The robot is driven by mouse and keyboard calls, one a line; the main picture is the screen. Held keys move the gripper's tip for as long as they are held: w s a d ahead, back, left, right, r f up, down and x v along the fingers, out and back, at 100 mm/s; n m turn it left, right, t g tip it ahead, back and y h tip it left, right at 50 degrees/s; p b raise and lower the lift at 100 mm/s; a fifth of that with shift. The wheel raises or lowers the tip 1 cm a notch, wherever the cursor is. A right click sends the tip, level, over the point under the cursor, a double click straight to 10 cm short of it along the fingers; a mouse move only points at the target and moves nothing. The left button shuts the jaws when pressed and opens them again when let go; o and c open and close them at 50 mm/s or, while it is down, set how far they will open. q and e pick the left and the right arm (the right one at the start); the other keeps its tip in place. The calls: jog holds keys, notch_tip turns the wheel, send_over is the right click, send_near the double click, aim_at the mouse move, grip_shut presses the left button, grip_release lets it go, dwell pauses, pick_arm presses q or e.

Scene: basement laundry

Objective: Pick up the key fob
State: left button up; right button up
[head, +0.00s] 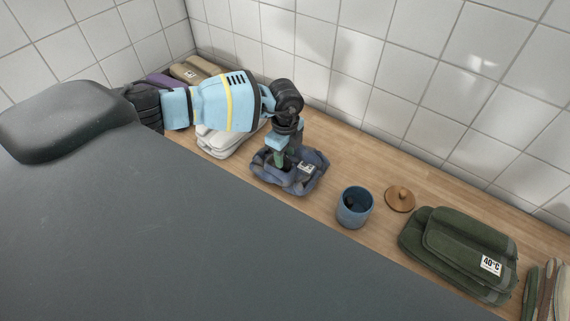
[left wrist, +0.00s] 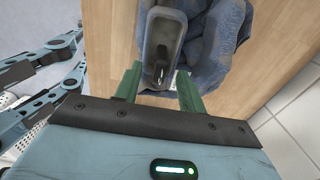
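A grey oblong thing with a dark middle and a small metal piece, apparently the key fob (left wrist: 160,52), lies against a dark blue cloth bundle (left wrist: 215,40) in the left wrist view. My left gripper (left wrist: 158,84) is open, its green fingers apart on either side of the thing's near end. I see no clear contact. In the head view my left gripper (head: 284,163) points down at the blue cloth bundle (head: 262,177) on the wooden shelf, and hides the fob there. My right gripper is not in view.
A blue cup (head: 354,213) with something dark inside stands right of the bundle, near a wooden lid (head: 400,199). Folded green cloth (head: 455,252) lies farther right. White folded cloth (head: 215,144) lies behind my left arm. A tiled wall (head: 400,75) backs the shelf (head: 345,165).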

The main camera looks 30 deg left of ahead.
pick_arm(q)
jog(key=shift+f, duration=0.65)
grip_shut()
jog(key=shift+r, duration=0.45)
notch_tip(320, 180, up, 3)
jog(key=shift+s+f, duration=0.1)
jog(key=s+d+r, duration=0.1)
jog(key=s+d, duration=0.7)
jog(key=s, duration=0.5)
jog(key=shift+s+d+r, duration=0.15)
jog(key=shift+s+r, duration=0.05)
jog(key=shift+s, duration=0.05)
